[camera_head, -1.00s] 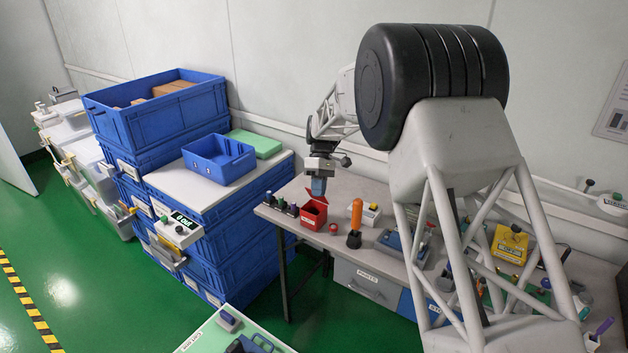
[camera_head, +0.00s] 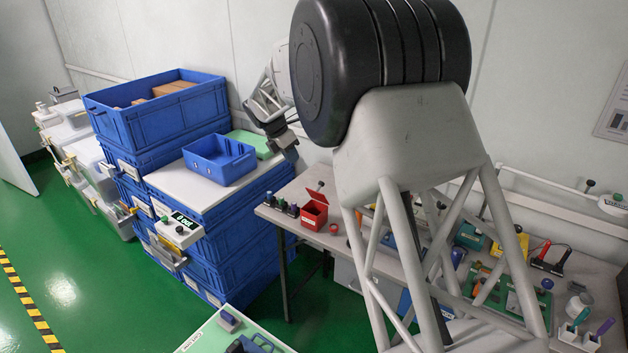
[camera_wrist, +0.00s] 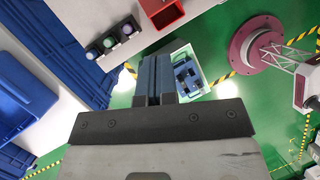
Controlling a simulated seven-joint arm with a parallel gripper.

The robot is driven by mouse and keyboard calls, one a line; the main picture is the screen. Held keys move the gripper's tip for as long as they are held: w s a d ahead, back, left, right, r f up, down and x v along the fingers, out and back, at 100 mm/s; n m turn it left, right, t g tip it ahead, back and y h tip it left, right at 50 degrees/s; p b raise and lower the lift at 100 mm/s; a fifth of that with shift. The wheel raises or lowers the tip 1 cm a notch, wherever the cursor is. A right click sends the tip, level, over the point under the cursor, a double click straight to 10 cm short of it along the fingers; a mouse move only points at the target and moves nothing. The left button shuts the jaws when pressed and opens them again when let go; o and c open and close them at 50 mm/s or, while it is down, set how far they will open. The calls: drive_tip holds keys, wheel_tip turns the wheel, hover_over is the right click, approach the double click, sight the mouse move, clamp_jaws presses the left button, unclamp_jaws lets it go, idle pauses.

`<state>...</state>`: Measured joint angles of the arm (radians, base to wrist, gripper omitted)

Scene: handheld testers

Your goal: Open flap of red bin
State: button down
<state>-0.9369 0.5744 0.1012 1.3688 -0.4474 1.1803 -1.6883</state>
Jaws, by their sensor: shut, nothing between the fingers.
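The small red bin (camera_head: 314,215) stands on the left part of the grey workbench. Its red flap (camera_head: 317,196) appears raised at the back, with the dark inside showing below it. Part of the bin also shows at the top edge of the wrist view (camera_wrist: 163,14). My gripper (camera_head: 291,154) is up behind and left of the bin, apart from it. In the wrist view its two blue-grey fingers (camera_wrist: 156,62) are together with nothing between them.
A row of small coloured-top items (camera_wrist: 108,43) sits left of the bin on the bench (camera_head: 268,213). Stacked blue crates (camera_head: 235,235) with an open blue tray (camera_head: 218,160) stand to the left. My arm hides the bench's middle.

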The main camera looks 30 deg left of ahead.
drive_tip(key=shift+f, duration=0.1)
hover_over(314, 194)
drive_tip(key=a, duration=0.1)
drive_tip(key=f, duration=1)
drive_tip(key=shift+s, duration=0.25)
drive_tip(key=shift+w+d+f, duration=0.2)
drive_tip(key=shift+w+f, duration=0.05)
drive_tip(key=shift+w, duration=0.45)
